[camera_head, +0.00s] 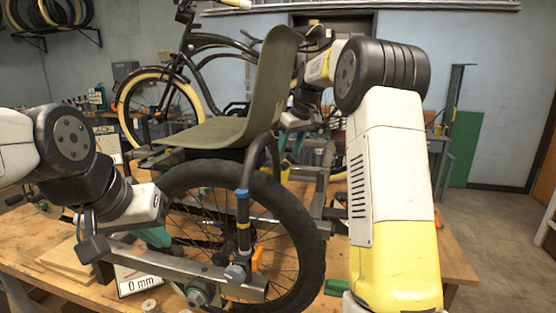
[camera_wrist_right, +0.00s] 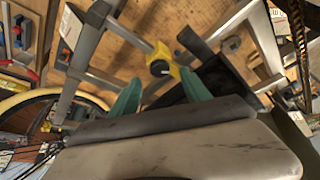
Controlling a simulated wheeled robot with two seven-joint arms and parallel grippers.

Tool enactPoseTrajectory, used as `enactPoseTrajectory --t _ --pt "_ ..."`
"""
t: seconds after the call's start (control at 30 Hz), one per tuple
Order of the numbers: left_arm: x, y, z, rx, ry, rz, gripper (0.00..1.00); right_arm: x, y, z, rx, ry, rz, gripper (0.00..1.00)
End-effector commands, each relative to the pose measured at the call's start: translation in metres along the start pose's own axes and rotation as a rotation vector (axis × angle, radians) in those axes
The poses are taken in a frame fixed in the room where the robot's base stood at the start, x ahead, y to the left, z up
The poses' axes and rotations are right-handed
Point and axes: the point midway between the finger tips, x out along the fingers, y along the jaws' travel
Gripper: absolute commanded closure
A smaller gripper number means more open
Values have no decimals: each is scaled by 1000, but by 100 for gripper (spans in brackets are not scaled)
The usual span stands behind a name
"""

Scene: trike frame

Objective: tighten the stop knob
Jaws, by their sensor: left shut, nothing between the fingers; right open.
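In the right wrist view a dark round knob (camera_wrist_right: 160,68) sits on a yellow piece (camera_wrist_right: 162,54) on a grey rail; it looks like the stop knob, though I cannot be sure. My right gripper (camera_wrist_right: 160,92) is open, its two teal fingers on either side of the knob's line with a visible gap between. In the head view my right gripper (camera_head: 291,144) is behind the seat, partly hidden. My left gripper (camera_head: 155,238) is shut and empty, at the left of the near wheel, above a grey bar. A grey-blue knob (camera_head: 236,272) and a dark green-grey knob (camera_head: 198,293) are on that bar.
The trike's near wheel (camera_head: 313,240) and olive seat (camera_head: 215,132) stand between my arms on the wooden bench (camera_head: 30,240). A "0 mm" sign (camera_head: 137,284) and wooden boards (camera_head: 66,262) lie at the left. A bicycle (camera_head: 160,92) stands behind.

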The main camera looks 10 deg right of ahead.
Motion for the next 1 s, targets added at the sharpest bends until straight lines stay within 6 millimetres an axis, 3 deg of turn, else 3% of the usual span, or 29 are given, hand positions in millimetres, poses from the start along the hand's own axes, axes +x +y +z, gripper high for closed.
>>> enactPoseTrajectory --t 0.1,0.3,0.6,0.67,0.9,1.0 --pt "0 0 0 0 0 0 100 20 -1 0 0 -2 -1 45" --pt "0 0 0 0 0 0 100 40 0 0 0 0 0 45" --pt "0 0 0 0 0 0 100 43 0 0 1 1 1 45" --pt "0 0 0 0 0 0 100 43 0 0 1 1 1 53" --pt "0 0 0 0 0 0 100 43 0 0 1 1 1 100" --pt "0 0 0 0 0 0 100 43 0 0 3 0 2 100"
